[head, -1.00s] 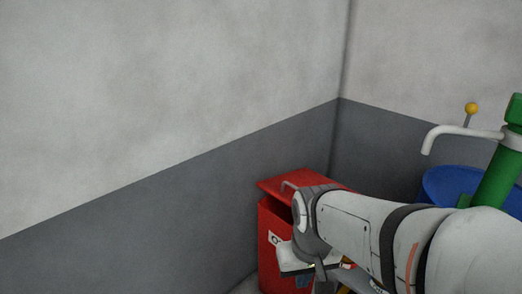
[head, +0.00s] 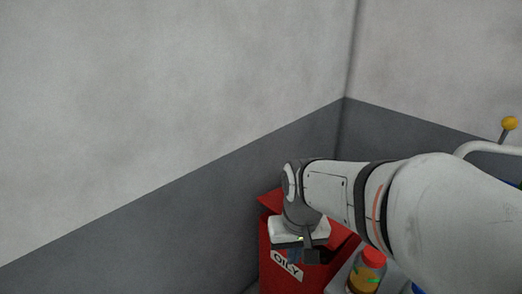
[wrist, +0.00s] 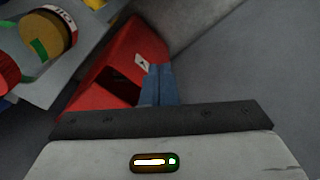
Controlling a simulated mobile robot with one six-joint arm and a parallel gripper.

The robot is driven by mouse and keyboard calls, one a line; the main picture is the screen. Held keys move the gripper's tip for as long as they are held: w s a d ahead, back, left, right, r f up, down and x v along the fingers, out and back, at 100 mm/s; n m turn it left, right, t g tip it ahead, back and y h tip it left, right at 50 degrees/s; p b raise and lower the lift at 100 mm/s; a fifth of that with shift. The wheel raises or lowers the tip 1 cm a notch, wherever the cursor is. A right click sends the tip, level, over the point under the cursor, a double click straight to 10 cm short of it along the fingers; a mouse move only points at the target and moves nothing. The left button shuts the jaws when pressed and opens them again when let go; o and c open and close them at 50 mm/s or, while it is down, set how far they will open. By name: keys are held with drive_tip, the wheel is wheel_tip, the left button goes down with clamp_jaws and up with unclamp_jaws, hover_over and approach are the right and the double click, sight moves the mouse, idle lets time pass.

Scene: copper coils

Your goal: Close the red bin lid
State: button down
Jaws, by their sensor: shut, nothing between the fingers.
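The red bin (head: 274,272) stands by the wall in the head view, with a white "OILY" label on its front. Its red lid (head: 268,201) shows behind my wrist and looks raised, with a dark gap below it at the right. My arm covers much of the lid. My gripper (wrist: 159,70) is shut and empty, its blue fingers together in the wrist view. They point toward the bin, beside its label. The red bin (wrist: 97,100) also shows there with a dark opening. I cannot tell whether the fingers touch it.
A grey surface (head: 342,280) right of the bin holds a jar with a red cap (head: 373,257). The wrist view shows another view of jars (wrist: 42,38) at upper left. Grey walls meet in a corner behind the bin. A yellow knob (head: 509,123) is at far right.

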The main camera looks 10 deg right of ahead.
drive_tip(key=w+d+r+m+g+y+p, duration=0.1)
drive_tip(key=w+d+r+m+p, duration=0.4)
drive_tip(key=w, duration=0.4)
drive_tip(key=w+d+r+m+g+y+p, duration=0.1)
drive_tip(key=w+d+r+m+g+p, duration=0.1)
drive_tip(key=w+d+r+p, duration=0.45)
drive_tip(key=w+d+f+m+y+p, duration=0.2)
drive_tip(key=w+d+f+m+p, duration=0.15)
drive_tip(key=w, duration=0.55)
drive_tip(key=x, duration=0.8)
drive_tip(key=s+b+x, duration=0.1)
drive_tip(key=x, duration=0.4)
drive_tip(key=shift+r, duration=0.1)
drive_tip(key=shift+d, duration=0.1)
